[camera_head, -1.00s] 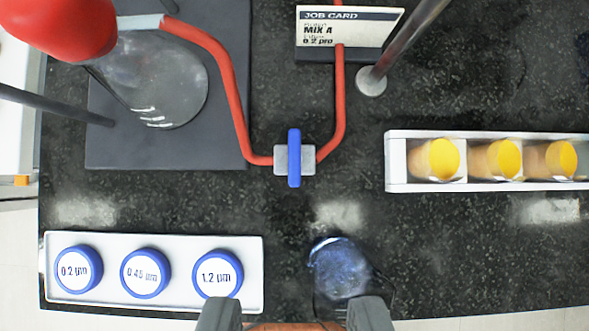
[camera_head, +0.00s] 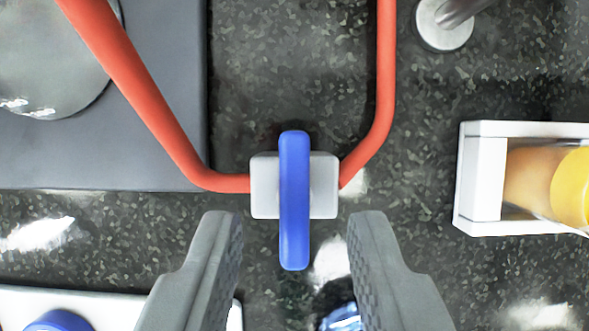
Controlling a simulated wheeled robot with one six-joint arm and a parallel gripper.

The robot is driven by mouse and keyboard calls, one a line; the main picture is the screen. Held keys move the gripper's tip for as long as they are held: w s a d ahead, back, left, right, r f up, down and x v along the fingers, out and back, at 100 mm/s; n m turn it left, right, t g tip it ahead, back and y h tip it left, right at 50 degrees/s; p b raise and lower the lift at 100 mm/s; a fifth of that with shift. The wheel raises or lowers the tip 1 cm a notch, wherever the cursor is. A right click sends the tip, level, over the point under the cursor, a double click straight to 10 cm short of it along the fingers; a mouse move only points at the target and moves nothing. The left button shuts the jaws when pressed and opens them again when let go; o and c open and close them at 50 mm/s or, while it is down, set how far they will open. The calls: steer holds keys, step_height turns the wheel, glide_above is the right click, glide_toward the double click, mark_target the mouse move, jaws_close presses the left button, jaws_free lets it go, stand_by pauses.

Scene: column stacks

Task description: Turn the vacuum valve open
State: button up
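The vacuum valve has a grey-white body (camera_head: 265,190) and a blue lever handle (camera_head: 294,205). The handle lies crosswise to the red tubing (camera_head: 150,100), which enters the valve body from both sides. My gripper (camera_head: 295,225) is open and empty. Its two grey fingers stand apart on either side of the handle's near end, with a clear gap on each side, and do not appear to touch it. How far the fingertips are above the handle cannot be told.
A metal post with a round foot (camera_head: 443,27) is at upper right. A white rack (camera_head: 482,180) with yellow-capped vials is at right. A filter tray (camera_head: 105,308) is at lower left.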

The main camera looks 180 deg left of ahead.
steer(key=shift+x, duration=0.85)
jaws_close()
